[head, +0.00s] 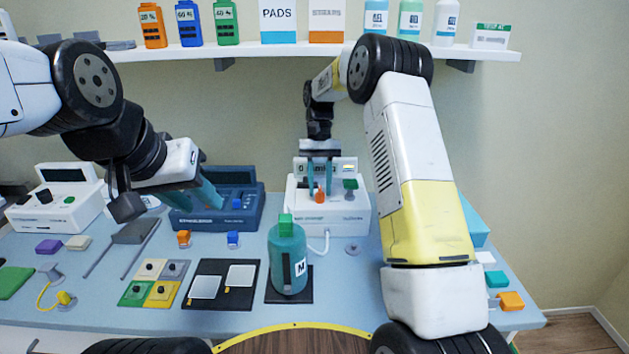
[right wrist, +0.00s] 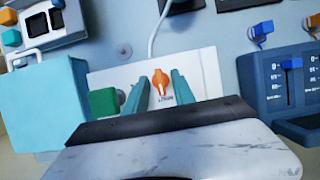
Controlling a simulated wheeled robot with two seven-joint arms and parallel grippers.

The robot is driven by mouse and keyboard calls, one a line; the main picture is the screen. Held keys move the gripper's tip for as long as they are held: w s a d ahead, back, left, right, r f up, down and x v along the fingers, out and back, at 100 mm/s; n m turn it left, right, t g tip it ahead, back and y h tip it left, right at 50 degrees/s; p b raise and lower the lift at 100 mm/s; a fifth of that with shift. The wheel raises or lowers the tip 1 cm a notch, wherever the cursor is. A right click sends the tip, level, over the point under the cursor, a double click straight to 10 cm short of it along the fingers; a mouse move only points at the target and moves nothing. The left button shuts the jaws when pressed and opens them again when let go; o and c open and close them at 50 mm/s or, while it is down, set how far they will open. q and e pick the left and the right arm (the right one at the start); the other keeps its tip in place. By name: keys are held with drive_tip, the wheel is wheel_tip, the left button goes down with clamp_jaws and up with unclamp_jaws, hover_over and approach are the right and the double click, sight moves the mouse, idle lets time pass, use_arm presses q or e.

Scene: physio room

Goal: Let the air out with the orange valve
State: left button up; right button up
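The orange valve (head: 320,195) sits on the front of the white machine (head: 345,213), which has a small display on top. A green knob (head: 350,187) is to its right. My right gripper (head: 320,192) points down at the valve with its teal fingers apart, one on each side. In the right wrist view the orange valve (right wrist: 160,83) shows between the open fingertips (right wrist: 159,85), with gaps on both sides. My left gripper (head: 213,197) hangs in front of the dark blue machine, well left of the valve; its finger gap is unclear.
A teal bottle (head: 288,262) with a green cap stands in front of the white machine, near its white hose (head: 325,243). The dark blue machine (head: 243,212) is to the left. Pads on a black mat (head: 232,300) and coloured blocks lie forward. A shelf (head: 280,50) runs above.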

sight(320, 191)
drive_tip(key=shift+r, duration=0.55)
wheel_tip(320, 191, up, 3)
drive_tip(key=shift+w+f, duration=0.1)
drive_tip(key=shift+f, duration=0.05)
drive_tip(key=s+a+r, duration=0.1)
drive_tip(key=s+a, duration=0.1)
drive_tip(key=s, duration=1.4)
drive_tip(key=shift+r, duration=0.2)
drive_tip(key=s+d+r+t+y, duration=0.1)
drive_tip(key=s+d+r+t, duration=0.3)
drive_tip(key=s+r+t, duration=0.1)
drive_tip(key=s+d+r+n+t, duration=0.1)
drive_tip(key=s+d+r+t, duration=0.2)
drive_tip(key=s+r+t, duration=0.2)
drive_tip(key=s+r, duration=0.1)
drive_tip(key=s, duration=0.2)
drive_tip(key=shift+d+r+t+y, duration=0.15)
drive_tip(key=shift+d+t+y, duration=0.15)
drive_tip(key=shift+d+y, duration=0.1)
